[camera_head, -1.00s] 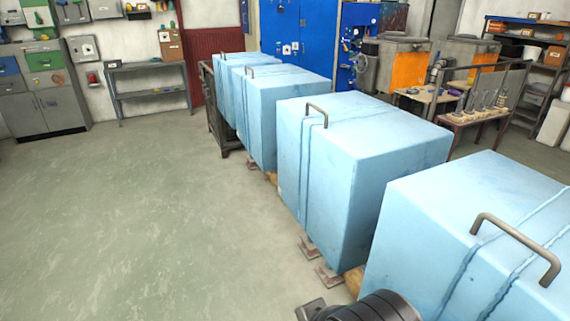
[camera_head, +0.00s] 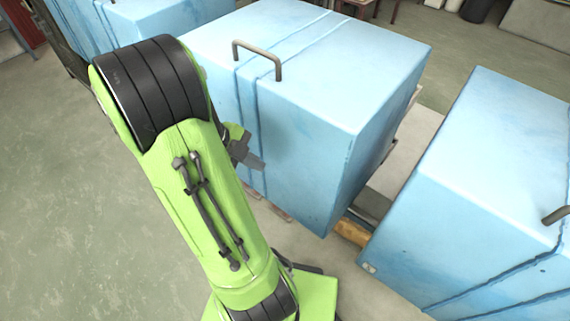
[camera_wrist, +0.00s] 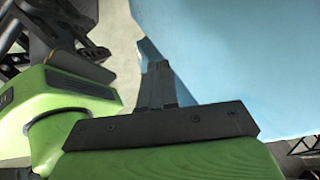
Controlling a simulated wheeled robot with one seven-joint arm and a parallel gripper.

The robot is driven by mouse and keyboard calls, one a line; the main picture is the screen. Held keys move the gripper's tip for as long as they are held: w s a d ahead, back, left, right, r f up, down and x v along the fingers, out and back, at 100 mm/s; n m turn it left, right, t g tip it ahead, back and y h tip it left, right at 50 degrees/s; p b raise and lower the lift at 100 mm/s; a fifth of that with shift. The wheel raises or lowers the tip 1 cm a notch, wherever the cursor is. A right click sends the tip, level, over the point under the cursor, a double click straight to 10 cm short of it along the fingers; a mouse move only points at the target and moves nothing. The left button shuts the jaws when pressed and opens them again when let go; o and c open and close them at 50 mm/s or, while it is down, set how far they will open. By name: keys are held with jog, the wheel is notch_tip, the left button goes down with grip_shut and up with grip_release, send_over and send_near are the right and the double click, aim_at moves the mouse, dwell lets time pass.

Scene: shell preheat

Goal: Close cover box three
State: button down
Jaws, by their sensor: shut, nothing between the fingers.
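A large light-blue cover box (camera_head: 330,90) with a grey handle (camera_head: 258,57) on its top stands in the middle of the head view. A second blue box (camera_head: 480,190) stands at the right with its handle (camera_head: 556,214) partly cut off. Which one is box three cannot be told from any label. My gripper (camera_head: 250,157) is beside the front face of the middle box, below its top edge, partly hidden by my arm. In the wrist view my gripper (camera_wrist: 157,85) is shut and empty, with a blue box surface (camera_wrist: 240,60) close by. Contact cannot be told.
More blue boxes (camera_head: 150,22) stand in the row at the upper left. A narrow gap with a wooden block (camera_head: 351,232) separates the middle and right boxes. Open concrete floor (camera_head: 60,200) lies at the left.

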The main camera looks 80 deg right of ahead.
jog(key=b, duration=0.1)
send_near(298, 173)
notch_tip(298, 173, down, 4)
jog(key=s+a, duration=0.1)
jog(key=a, duration=0.1)
jog(key=d, duration=0.1)
jog(key=s+d, duration=0.1)
jog(key=d, duration=0.1)
jog(key=shift+s+p, duration=0.3)
jog(key=shift+d, duration=0.1)
